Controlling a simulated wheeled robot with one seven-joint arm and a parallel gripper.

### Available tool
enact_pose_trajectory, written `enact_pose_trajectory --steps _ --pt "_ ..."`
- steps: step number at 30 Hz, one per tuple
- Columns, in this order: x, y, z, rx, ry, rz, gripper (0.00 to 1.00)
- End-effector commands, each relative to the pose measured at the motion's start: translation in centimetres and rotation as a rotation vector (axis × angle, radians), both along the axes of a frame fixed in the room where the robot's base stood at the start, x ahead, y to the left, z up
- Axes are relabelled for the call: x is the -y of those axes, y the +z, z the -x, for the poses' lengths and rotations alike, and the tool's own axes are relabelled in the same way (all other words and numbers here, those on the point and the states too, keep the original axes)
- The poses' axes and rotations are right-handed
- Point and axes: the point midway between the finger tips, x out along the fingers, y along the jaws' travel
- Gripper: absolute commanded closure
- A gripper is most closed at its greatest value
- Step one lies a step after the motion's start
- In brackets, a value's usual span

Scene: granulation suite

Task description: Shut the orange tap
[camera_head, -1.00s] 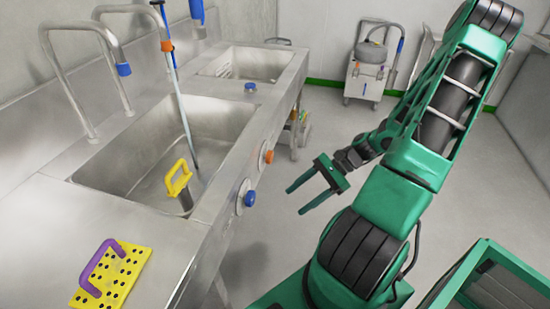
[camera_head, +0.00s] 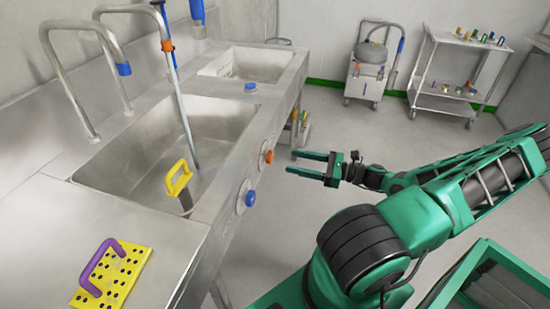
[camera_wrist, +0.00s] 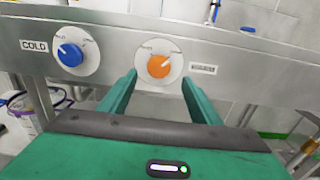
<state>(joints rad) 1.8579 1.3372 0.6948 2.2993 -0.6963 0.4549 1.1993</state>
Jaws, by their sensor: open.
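The orange tap (camera_head: 268,157) is a round knob on a pale dial on the front panel of the steel sink unit. In the wrist view the orange tap (camera_wrist: 159,67) faces me, its pointer tilted toward the upper right. My gripper (camera_head: 308,164) is open and empty, its fingers pointing at the panel from the right. In the wrist view my gripper (camera_wrist: 158,80) has a finger on each side of the orange knob's line, with the knob showing between the tips. A gap to the knob shows in the head view.
A blue tap (camera_head: 250,198), labelled COLD in the wrist view (camera_wrist: 70,54), sits left of the orange one. The basin (camera_head: 125,160) holds a yellow-handled tool (camera_head: 178,179). A purple-handled yellow block (camera_head: 118,279) lies on the counter. Floor right of the sink is open.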

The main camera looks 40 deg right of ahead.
Motion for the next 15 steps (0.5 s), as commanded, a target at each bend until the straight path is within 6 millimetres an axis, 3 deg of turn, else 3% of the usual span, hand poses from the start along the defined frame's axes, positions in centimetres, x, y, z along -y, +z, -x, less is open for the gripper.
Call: enact_pose_trajectory --steps 6,15 --pt "-2.7 0.0 -3.2 0.002 0.005 -0.002 0.43" --pt "-4.8 0.0 -6.0 0.0 0.003 0.0 0.43"
